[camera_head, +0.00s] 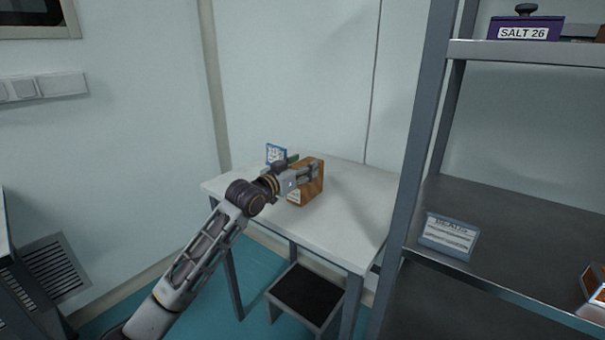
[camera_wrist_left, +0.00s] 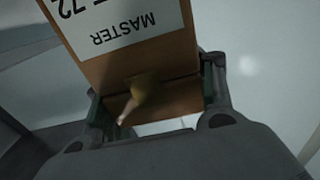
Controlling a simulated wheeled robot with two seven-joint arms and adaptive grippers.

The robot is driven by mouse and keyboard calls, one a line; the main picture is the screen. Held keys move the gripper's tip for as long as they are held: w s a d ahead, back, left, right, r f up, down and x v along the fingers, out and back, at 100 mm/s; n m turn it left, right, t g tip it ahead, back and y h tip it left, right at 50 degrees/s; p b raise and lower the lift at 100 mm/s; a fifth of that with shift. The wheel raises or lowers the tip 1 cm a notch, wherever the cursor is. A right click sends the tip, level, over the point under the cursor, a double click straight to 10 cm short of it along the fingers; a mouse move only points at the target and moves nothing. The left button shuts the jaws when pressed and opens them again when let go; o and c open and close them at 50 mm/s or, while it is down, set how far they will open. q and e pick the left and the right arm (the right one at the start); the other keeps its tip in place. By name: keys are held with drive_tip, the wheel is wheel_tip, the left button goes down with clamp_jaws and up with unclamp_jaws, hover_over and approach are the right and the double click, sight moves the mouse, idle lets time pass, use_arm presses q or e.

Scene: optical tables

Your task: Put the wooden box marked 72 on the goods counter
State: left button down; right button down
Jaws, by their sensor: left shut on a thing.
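The wooden box (camera_head: 313,186) is brown and sits at or just above the white table's top; I cannot tell whether it touches. In the left wrist view the box (camera_wrist_left: 168,62) shows a white label with "MASTER" and "72", upside down. My left gripper (camera_head: 304,172) is shut on the box, with a finger on either side of it in the left wrist view (camera_wrist_left: 155,100). The white table (camera_head: 345,225) stands against the wall; I cannot tell from any lettering whether it is the goods counter. My right gripper is not in view.
A small blue-and-white sign (camera_head: 276,153) stands at the table's back. A dark-topped stool (camera_head: 306,294) is under the front edge. A metal shelf unit (camera_head: 405,170) rises at the right, holding a purple "SALT 26" box (camera_head: 525,30) and a label card (camera_head: 449,236). The table's right part is clear.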

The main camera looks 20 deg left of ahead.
use_arm(q)
drive_tip(key=shift+f, duration=0.65)
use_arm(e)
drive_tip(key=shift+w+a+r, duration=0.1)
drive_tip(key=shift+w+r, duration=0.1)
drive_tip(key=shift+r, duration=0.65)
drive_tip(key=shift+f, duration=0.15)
use_arm(q)
drive_tip(key=c, duration=0.5)
unclamp_jaws()
drive_tip(key=shift+f, duration=0.15)
drive_tip(key=shift+c, duration=0.2)
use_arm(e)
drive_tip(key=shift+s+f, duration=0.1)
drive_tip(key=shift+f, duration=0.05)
